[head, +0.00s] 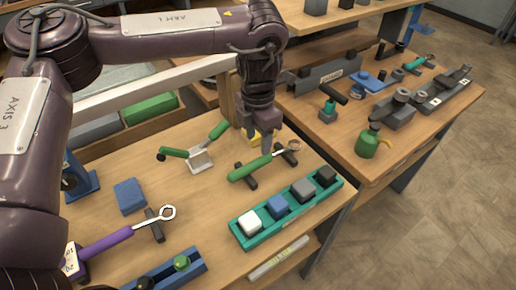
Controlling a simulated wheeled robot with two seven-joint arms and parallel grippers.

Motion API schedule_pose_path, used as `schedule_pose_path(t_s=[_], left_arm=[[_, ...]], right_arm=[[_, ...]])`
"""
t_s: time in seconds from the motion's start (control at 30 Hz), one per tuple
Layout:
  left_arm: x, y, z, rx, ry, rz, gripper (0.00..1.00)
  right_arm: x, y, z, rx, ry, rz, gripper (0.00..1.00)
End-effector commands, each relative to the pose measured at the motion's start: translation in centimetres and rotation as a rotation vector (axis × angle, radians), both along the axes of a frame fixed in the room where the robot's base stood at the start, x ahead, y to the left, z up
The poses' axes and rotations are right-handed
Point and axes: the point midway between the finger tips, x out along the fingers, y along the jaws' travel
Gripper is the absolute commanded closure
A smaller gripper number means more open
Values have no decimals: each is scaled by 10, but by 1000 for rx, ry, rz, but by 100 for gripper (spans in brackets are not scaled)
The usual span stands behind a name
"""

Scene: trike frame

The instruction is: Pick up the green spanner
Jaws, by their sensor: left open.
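The green spanner (250,168) lies slantwise on the wooden bench, its silver ring end pointing to the upper right. It rests across two dark supports (287,153). My left gripper (260,139) hangs fingers down in the head view, right by the spanner's middle and towards its ring end. The jaws are open, and part of the fingers overlaps the spanner in the picture. I cannot tell whether they touch it. My right gripper does not show.
A teal tray (242,239) with several coloured blocks lies in front of the spanner. A purple-handled spanner (105,243) lies at lower left near a blue block (129,195). A green-handled tool (174,152) lies behind left. A second bench with a green bottle (367,144) stands right.

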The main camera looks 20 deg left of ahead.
Motion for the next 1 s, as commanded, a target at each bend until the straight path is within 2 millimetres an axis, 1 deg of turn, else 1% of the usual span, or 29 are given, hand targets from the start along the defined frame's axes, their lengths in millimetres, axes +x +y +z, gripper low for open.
schedule_pose_path(t_s=[0.03,0.17,0.23,0.33,0.43,0.53,0.7,0.8,0.87,1.0], left_arm=[[-1,0,-8,-1,5,0,52],[0,0,-22,-1,4,1,52],[1,-1,-29,1,3,1,52],[2,-2,-43,2,4,0,52],[3,-2,-59,1,4,1,52],[3,-2,-69,1,2,2,52],[4,-2,-73,1,1,2,52],[4,-2,-72,1,1,2,52],[4,-2,-72,1,1,2,58],[4,-2,-72,1,1,1,77]], right_arm=[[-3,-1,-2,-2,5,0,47],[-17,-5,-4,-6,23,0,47],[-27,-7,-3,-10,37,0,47],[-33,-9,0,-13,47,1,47],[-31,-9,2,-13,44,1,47],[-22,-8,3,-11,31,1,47],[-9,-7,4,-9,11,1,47],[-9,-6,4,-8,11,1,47],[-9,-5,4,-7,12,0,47],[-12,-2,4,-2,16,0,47]])
